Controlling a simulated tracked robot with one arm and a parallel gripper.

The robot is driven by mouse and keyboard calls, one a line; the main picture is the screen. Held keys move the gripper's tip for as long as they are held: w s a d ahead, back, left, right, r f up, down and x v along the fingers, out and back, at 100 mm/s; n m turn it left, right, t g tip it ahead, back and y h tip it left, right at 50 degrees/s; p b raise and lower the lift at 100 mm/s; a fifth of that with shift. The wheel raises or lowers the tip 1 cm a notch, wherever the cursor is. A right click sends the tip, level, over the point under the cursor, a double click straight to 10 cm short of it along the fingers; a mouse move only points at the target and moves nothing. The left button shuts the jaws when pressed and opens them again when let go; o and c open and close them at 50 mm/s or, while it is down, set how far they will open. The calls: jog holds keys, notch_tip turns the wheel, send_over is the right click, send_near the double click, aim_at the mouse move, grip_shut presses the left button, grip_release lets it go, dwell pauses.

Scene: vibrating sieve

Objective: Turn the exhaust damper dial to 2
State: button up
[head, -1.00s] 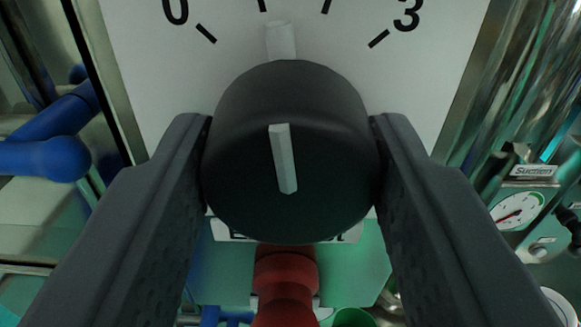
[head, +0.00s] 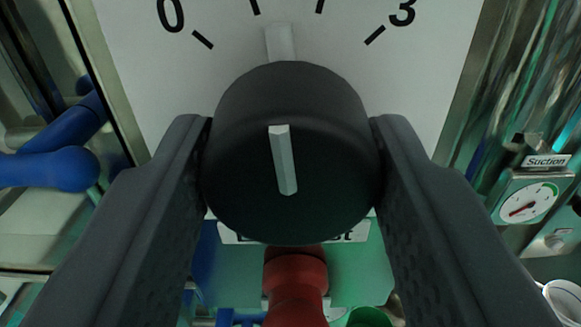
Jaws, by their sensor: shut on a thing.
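The black round dial (head: 240,170) fills the middle of the head view. A pale pointer bar (head: 282,160) on its face stands almost upright, and a second pale marker (head: 281,42) shows behind its top edge. My gripper (head: 291,165) is shut on the dial, one dark finger on each side. The white scale plate (head: 150,95) behind it shows 0 at the upper left and 3 at the upper right. Two tick marks between them show at the top edge, but their numbers are out of frame. The marker points between these two ticks.
A red knob or handle (head: 296,285) sits just below the dial, by a partly hidden label. A blue handle (head: 48,168) is at the left. A gauge labelled Suction (head: 527,203) is at the right, beside shiny metal pipes.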

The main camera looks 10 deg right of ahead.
jog(key=shift+f+m, duration=0.1)
jog(key=shift+m, duration=0.5)
jog(key=shift+m+p, duration=0.3)
jog(key=shift+m, duration=1)
jog(key=o, duration=1)
